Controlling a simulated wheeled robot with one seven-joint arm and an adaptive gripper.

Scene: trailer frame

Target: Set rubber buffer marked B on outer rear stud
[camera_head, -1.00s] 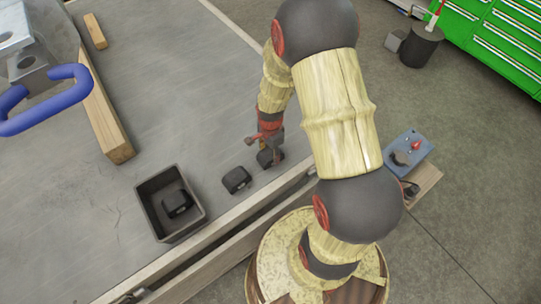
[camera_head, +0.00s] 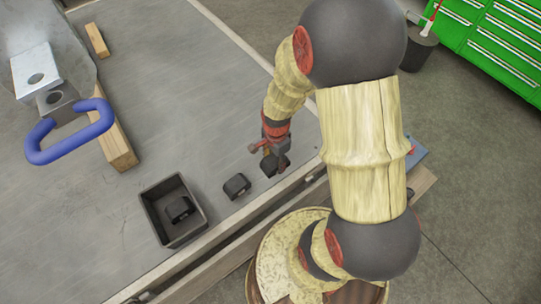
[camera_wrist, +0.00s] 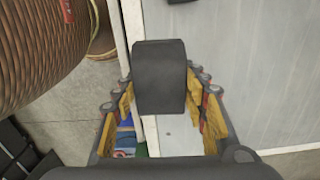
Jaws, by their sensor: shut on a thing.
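My gripper (camera_head: 276,150) is shut on a black rubber buffer (camera_head: 279,166) near the front edge of the grey table. In the wrist view the buffer (camera_wrist: 160,75) sits between the yellow-padded fingers as a dark block; no letter is readable on it. The head view does not clearly show how far it is above the table. A second black buffer (camera_head: 236,186) lies on the table just to the left. A third one (camera_head: 179,208) lies in a dark bin (camera_head: 150,213). I cannot read their marks. No stud can be made out.
A metal bracket with holes (camera_head: 38,65) and a blue handle (camera_head: 68,150) stand at the upper left. A wooden beam (camera_head: 118,150) and a small wood block (camera_head: 97,40) lie on the table (camera_head: 190,80). The table's middle is clear. Green drawers (camera_head: 500,50) stand at the upper right.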

